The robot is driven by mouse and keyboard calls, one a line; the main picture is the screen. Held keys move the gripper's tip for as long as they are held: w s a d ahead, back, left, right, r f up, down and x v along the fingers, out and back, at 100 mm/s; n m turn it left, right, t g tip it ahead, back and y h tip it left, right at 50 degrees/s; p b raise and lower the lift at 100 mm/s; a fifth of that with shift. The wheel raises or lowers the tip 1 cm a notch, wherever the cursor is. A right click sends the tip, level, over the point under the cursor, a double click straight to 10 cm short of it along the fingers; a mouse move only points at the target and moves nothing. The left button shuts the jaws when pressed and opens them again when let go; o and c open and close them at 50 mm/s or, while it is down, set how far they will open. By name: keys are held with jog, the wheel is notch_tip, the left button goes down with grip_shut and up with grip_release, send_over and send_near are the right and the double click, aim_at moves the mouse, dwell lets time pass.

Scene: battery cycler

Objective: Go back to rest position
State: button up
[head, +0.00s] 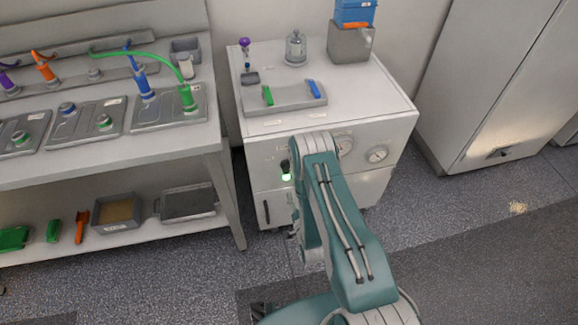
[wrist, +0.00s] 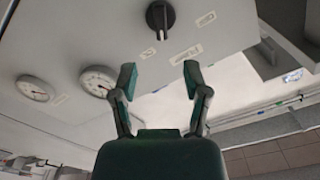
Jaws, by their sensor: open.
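My gripper (wrist: 160,78) is open in the wrist view, with its two green-padded fingers spread and nothing between them. A black knob (wrist: 160,17) on the pale cabinet front lies beyond the fingertips, apart from them. In the head view my teal arm reaches toward the front of the white cabinet (head: 385,118). The gripper itself is mostly hidden behind the arm there. The same black knob shows above a lit green lamp (head: 286,177), just left of my arm.
Round gauges show on the cabinet front in the wrist view, one of them at the left (wrist: 32,88). A tray (head: 285,99) with green and blue pieces sits on the cabinet. A workbench (head: 110,165) stands left, a tall locker (head: 490,80) right.

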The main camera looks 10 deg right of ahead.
jog(key=w+r+n+g, duration=0.25)
jog(key=w+r, duration=0.65)
jog(key=r, duration=0.5)
notch_tip(320, 180, up, 14)
jog(key=s+g, duration=0.1)
jog(key=g, duration=0.2)
jog(key=s+r+n+g, duration=0.2)
jog(key=s+r+g, duration=0.1)
jog(key=s+r, duration=0.9)
jog(key=s+r+n+g, duration=0.1)
jog(key=s+r+g, duration=0.1)
jog(key=s, duration=0.8)
jog(key=s+r+g, duration=0.2)
jog(key=s+r, duration=0.1)
jog(key=s, duration=0.7)
jog(key=shift+s+a+n, duration=0.15)
jog(key=shift+s+n, duration=0.05)
jog(key=shift+n, duration=0.15)
